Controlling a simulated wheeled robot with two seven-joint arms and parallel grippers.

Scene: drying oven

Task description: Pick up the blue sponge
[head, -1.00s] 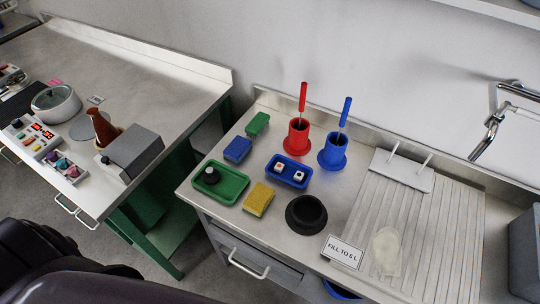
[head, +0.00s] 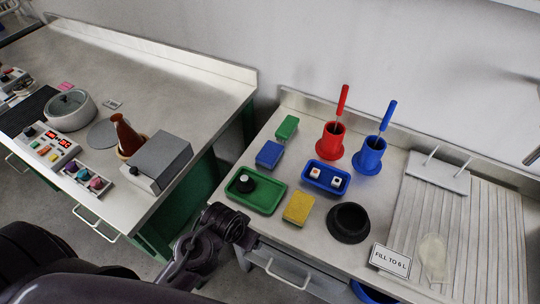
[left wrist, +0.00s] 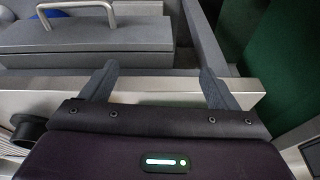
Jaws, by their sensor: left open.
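The blue sponge (head: 270,154) lies flat on the steel counter in the head view, between a green sponge (head: 287,127) and a green tray (head: 254,204). My left gripper (left wrist: 158,88) is open and empty in the left wrist view, in front of a grey drawer front. In the head view my left arm reaches the counter's front edge near the green tray, nearer to me than the blue sponge; its fingertips cannot be made out there. The blue sponge is not visible in the left wrist view. My right gripper is not in view.
A yellow sponge (head: 298,208), blue tray (head: 326,178), black bowl (head: 349,222), red holder (head: 331,143) and blue holder (head: 369,156) stand on the counter. A drawer handle (head: 287,276) juts from its front. A gap separates the left bench (head: 190,85).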

